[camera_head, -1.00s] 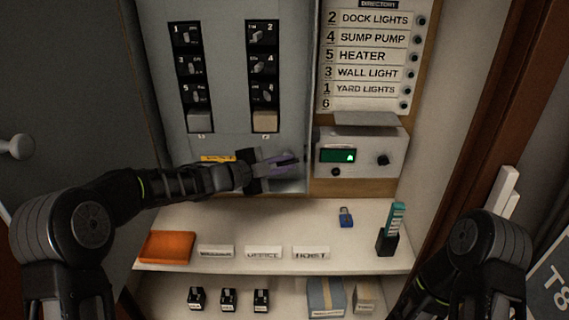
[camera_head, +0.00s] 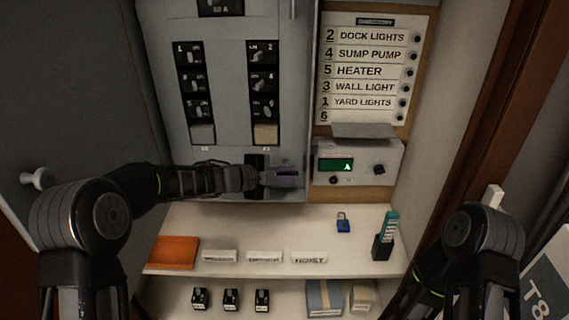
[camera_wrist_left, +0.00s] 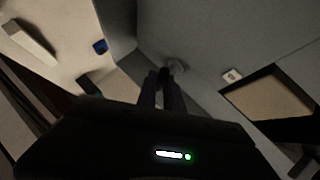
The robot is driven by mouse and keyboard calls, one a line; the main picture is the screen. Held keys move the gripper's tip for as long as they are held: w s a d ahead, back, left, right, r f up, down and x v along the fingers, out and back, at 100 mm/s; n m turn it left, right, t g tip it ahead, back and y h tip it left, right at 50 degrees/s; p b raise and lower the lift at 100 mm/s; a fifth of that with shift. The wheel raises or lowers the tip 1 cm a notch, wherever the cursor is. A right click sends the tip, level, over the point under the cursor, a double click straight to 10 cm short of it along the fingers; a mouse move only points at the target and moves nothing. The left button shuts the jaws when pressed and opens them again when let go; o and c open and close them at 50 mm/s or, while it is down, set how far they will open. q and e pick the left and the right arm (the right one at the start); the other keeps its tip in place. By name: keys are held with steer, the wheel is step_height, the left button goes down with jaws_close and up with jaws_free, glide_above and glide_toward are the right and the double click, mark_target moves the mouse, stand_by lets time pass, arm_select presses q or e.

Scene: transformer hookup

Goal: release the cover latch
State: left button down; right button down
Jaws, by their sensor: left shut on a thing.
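The grey panel cover (camera_head: 230,146) fills the upper middle of the head view, with two columns of breakers in it. My left gripper (camera_head: 287,178) is at the cover's lower right part, its fingers pointing right. In the left wrist view my left gripper (camera_wrist_left: 163,92) has its fingers close together at a small grey round knob, which looks like the cover latch (camera_wrist_left: 176,66). The gripper is shut on it. In the head view the fingers hide the latch. My right gripper is out of view; only part of its arm shows at lower right.
A meter box with a green display (camera_head: 337,164) is just right of my left gripper. Below, a shelf holds an orange tray (camera_head: 173,252), label plates (camera_head: 264,257), a blue padlock (camera_head: 343,223) and a black holder (camera_head: 382,247). Small black breakers (camera_head: 231,299) stand on the lower shelf.

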arm_select(q)
steer(key=c, duration=1.5)
jaws_free()
steer(key=b+v, duration=0.1)
steer(key=v, duration=0.6)
steer(key=shift+s+a+r, duration=0.1)
steer(key=shift+s+a, duration=0.2)
